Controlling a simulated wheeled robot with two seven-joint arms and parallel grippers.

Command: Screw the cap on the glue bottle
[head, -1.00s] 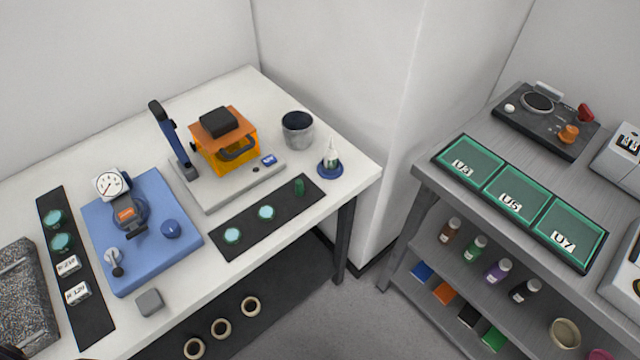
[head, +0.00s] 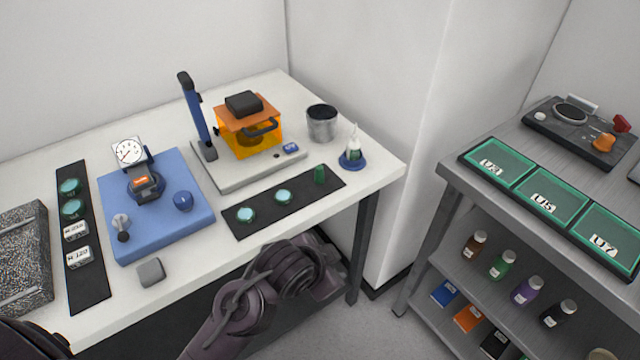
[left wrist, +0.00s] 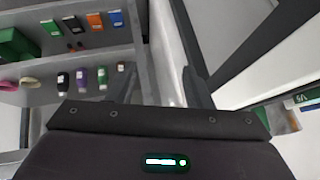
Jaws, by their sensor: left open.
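The glue bottle (head: 353,146) is small and pale with a pointed white tip. It stands upright in a round blue base (head: 352,162) near the table's right corner. My right gripper is not in view.
A grey cup (head: 322,124) stands behind the bottle. An instrument with an orange box (head: 262,138) stands behind the mat. A blue plate with a dial gauge (head: 128,152) is to the left. A grey shelf unit (head: 455,172) stands at right across a gap.

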